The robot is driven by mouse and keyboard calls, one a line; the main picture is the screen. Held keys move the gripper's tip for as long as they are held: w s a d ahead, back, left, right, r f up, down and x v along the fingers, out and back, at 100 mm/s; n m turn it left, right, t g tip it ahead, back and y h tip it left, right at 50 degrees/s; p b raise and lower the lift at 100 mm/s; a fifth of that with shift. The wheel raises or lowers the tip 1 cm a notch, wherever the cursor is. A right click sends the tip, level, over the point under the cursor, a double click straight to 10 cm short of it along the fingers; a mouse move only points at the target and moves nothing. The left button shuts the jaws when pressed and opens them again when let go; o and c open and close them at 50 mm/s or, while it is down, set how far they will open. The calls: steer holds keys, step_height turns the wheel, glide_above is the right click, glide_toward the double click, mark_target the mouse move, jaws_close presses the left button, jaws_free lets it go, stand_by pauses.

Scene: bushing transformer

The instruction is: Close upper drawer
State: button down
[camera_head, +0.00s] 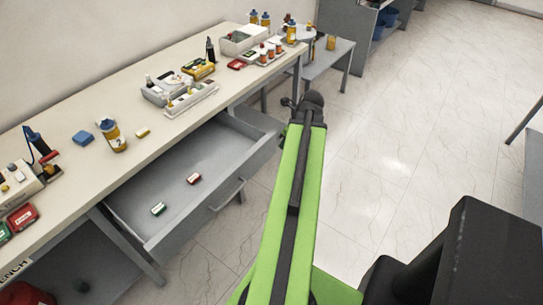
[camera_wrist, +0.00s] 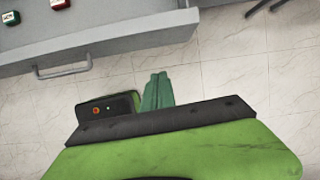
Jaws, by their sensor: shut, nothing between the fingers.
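The grey upper drawer (camera_head: 185,170) stands pulled out from under the workbench, with a green box (camera_head: 158,209) and a red box (camera_head: 194,179) lying inside it. Its bar handle (camera_head: 228,196) is on the front panel. In the wrist view the drawer front (camera_wrist: 130,44) runs across the top, with the handle (camera_wrist: 63,70) at the left. My gripper (camera_wrist: 158,78) is shut and empty, in front of the drawer front and to the right of the handle, apart from it. In the head view my green arm reaches past the drawer's right end, and the fingertips cannot be made out there.
The workbench top (camera_head: 75,109) carries bottles, trays, boxes and tools. A grey shelf table (camera_head: 330,55) stands beyond it at the back. The tiled floor (camera_head: 390,130) to the right is largely clear. Dark bars (camera_wrist: 265,6) show at the wrist view's upper right.

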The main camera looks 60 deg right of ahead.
steer(key=s, duration=0.1)
steer(key=b, duration=0.9)
glide_toward(271, 151)
steer(key=a+f, duration=0.3)
steer(key=f, duration=0.2)
steer(key=shift+w+f+m, duration=0.2)
steer(key=shift+w+m, duration=0.2)
steer(key=shift+w, duration=0.3)
